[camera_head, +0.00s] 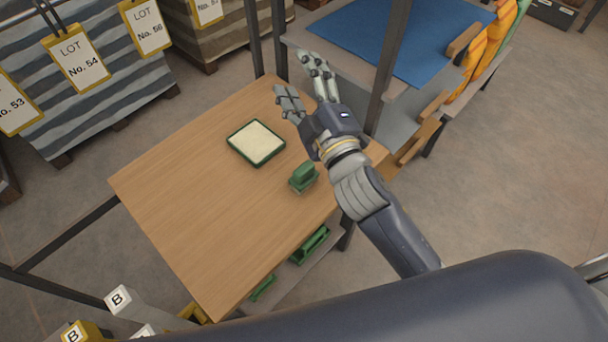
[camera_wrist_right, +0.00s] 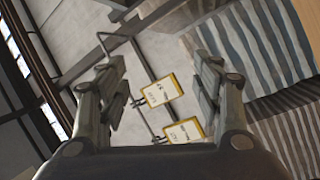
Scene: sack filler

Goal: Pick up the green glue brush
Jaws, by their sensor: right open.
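The green glue brush (camera_head: 303,177) stands on the wooden table (camera_head: 200,215), near its right edge. A green-rimmed tray with a pale filling (camera_head: 256,142) lies to its upper left on the same table. My right gripper (camera_head: 304,82) is open and empty above the far right part of the table, beyond the brush and apart from it. In the right wrist view the open fingers (camera_wrist_right: 158,95) have nothing between them; the brush is not in that view. My left gripper is not in view.
Dark posts (camera_head: 389,65) rise beside the table's far right corner. A bench with a blue mat (camera_head: 395,35) and orange items (camera_head: 480,60) stands behind. More green items (camera_head: 310,244) lie on a lower shelf. The table's left and middle are clear.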

